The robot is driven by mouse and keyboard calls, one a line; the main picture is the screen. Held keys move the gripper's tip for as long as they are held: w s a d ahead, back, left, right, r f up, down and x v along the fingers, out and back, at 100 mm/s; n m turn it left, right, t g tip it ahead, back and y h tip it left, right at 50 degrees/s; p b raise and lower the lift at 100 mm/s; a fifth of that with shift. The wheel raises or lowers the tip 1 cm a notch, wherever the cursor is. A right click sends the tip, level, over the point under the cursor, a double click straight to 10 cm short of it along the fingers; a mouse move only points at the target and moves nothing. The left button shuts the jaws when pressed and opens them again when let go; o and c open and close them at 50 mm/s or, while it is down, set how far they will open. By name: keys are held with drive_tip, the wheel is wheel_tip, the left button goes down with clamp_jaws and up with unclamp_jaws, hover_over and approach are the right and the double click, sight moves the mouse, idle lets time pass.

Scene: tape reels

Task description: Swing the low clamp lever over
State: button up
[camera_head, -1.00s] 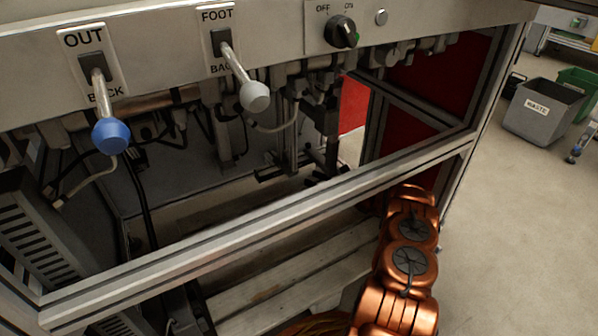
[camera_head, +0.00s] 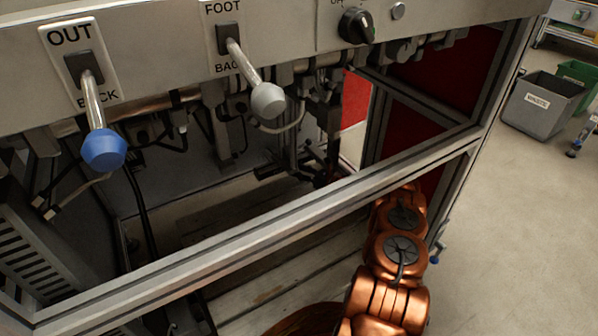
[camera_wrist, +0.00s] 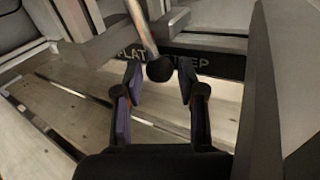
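In the wrist view a metal lever (camera_wrist: 142,30) with a black ball knob (camera_wrist: 160,69) hangs down in front of a dark label strip (camera_wrist: 215,65) reading "FLAT" and, partly hidden, "STEP". My gripper (camera_wrist: 160,83) is open, with one finger on each side of the knob. The fingertips are close to the knob, and a gap shows on both sides. In the head view my gripper and this lever are hidden behind the machine's lower frame; only my copper arm shows.
In the head view, a blue-knobbed lever (camera_head: 103,148) and a grey-knobbed lever (camera_head: 267,100) hang from the upper panel. A metal frame rail (camera_head: 250,222) crosses above pale boards (camera_head: 275,284). A grey waste bin (camera_head: 540,105) stands on the open floor at right.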

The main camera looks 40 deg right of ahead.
clamp_jaws()
drive_tip(key=shift+a+r+p, duration=0.15)
drive_tip(key=shift+a+p, duration=0.1)
drive_tip(key=shift+p, duration=0.2)
drive_tip(key=shift+a+m+p, duration=0.15)
drive_tip(key=shift+m+p, duration=0.35)
drive_tip(key=shift+f, duration=0.2)
drive_tip(key=shift+o, duration=1.9)
unclamp_jaws()
